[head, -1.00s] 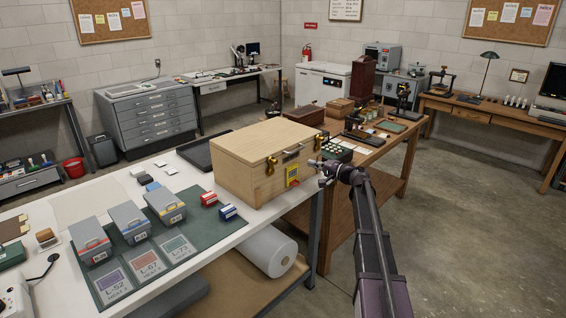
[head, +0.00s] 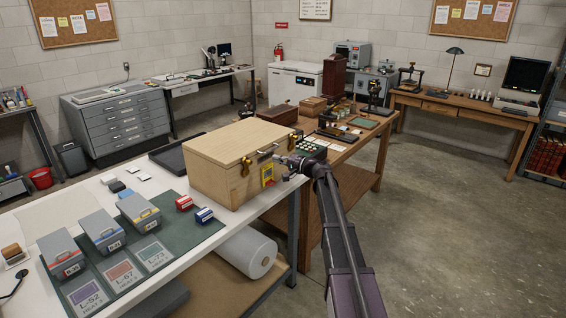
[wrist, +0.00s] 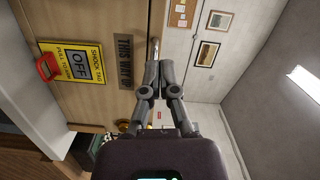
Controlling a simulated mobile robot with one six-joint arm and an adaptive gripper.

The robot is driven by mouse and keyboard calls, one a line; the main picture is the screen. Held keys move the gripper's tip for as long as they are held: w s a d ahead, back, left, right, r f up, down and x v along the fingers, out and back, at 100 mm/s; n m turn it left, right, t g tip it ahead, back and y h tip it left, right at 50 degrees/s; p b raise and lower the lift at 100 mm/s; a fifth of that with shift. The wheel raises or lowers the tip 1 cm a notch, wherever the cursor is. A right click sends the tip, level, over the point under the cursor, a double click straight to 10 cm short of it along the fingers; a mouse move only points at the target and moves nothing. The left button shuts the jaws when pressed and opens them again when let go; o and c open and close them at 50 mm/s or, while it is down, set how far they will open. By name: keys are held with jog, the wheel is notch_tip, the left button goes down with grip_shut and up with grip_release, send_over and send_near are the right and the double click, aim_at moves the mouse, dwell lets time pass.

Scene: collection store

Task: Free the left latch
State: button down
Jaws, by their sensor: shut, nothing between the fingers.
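A pale wooden case (head: 215,175) stands on the white table with its lid down. The left latch (head: 246,166), brass coloured, is on its front near the left corner; I cannot tell its exact position. A second brass latch (head: 298,135) is at the right. My gripper (head: 281,159) is shut and empty, in front of the case, right of the left latch and above the yellow shock tag (head: 267,175). In the wrist view the shut fingers (wrist: 152,70) point along the case front (wrist: 110,80), beside a "THIS WAY UP" label. The left latch is not clear there.
A green mat (head: 180,240) holds grey boxes (head: 103,230) and small red (head: 184,203) and blue (head: 204,215) boxes left of the case. A brown wooden table (head: 350,180) stands behind my arm. The floor at right is open.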

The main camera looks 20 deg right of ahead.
aim_at(248, 159)
jog(key=x, duration=0.5)
jog(key=shift+w+a, duration=0.2)
jog(key=shift+w, duration=0.05)
jog(key=shift+s+a+f+b, duration=0.15)
jog(key=shift+s+a, duration=0.2)
jog(key=shift+a, duration=0.1)
jog(key=shift+s+a+f+b, duration=0.1)
jog(key=shift+s+a+b, duration=0.05)
jog(key=shift+s+a, duration=0.65)
jog(key=shift+a, duration=0.35)
jog(key=shift+f, duration=0.1)
jog(key=shift+a, duration=0.2)
jog(key=shift+a, duration=0.15)
